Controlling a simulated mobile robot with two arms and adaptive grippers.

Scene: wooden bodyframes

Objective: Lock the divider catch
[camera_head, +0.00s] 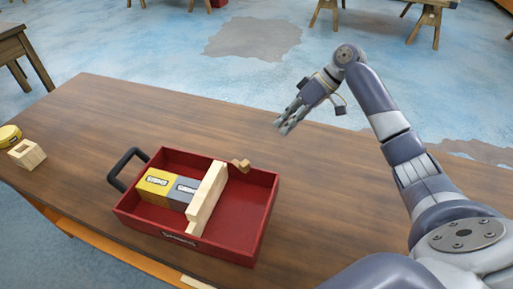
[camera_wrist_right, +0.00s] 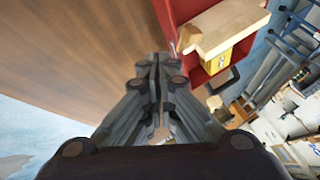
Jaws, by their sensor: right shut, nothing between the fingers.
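A red tray (camera_head: 257,222) with a black handle stands on the wooden table. A pale wooden divider (camera_head: 207,194) stands across it; it also shows in the right wrist view (camera_wrist_right: 222,26). A small wooden catch (camera_head: 241,165) sits at the tray's far rim, by the divider's far end. I cannot tell whether it is locked. Left of the divider lie a yellow box (camera_head: 154,186) and a grey box (camera_head: 184,189). My right gripper (camera_head: 281,127) is shut and empty, above the table behind and right of the tray, apart from it. My left gripper is not in view.
A wooden block with a hole (camera_head: 27,154) and a yellow round tin (camera_head: 9,135) stand at the table's left end. The table (camera_head: 330,190) is clear right of the tray. Stools and another table stand farther back.

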